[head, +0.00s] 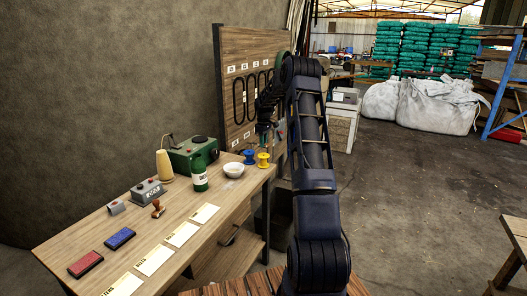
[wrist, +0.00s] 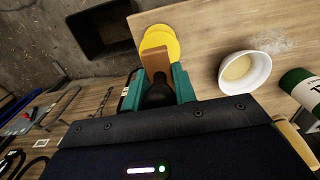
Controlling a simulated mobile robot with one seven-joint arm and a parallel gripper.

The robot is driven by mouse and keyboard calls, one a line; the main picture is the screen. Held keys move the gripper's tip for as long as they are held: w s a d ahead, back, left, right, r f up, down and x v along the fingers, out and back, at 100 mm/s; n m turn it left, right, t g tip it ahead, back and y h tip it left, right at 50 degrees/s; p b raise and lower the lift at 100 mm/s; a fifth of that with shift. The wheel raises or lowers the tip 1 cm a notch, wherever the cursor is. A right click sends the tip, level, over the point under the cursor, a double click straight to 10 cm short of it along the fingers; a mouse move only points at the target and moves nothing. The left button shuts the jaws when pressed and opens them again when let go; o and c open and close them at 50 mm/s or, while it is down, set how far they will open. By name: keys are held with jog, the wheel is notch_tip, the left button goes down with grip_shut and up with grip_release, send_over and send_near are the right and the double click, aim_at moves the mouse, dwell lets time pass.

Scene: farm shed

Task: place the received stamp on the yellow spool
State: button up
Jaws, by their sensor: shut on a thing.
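My gripper (wrist: 157,84) has teal fingers shut on a stamp (wrist: 155,62) with a brown wooden block and a dark handle. I cannot read any word on it. The yellow spool (wrist: 160,38) is just beyond the stamp in the wrist view, and the block overlaps part of it. I cannot tell whether the two touch. In the head view, the yellow spool (head: 263,161) stands upright near the right end of the table, with my gripper (head: 265,132) just above it. The held stamp is not clear in that view.
A blue spool (head: 249,157) and a white bowl (head: 234,170) stand left of the yellow spool. A green bottle (head: 200,175) is further left. Another stamp (head: 157,210), ink pads (head: 120,238) and paper cards lie on the table (head: 60,247). A pegboard (head: 233,75) rises behind.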

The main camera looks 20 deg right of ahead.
aim_at(263, 155)
jog(key=shift+f, duration=2.5)
jog(key=shift+f, duration=0.15)
jog(key=o, duration=1)
jog(key=shift+c, duration=0.2)
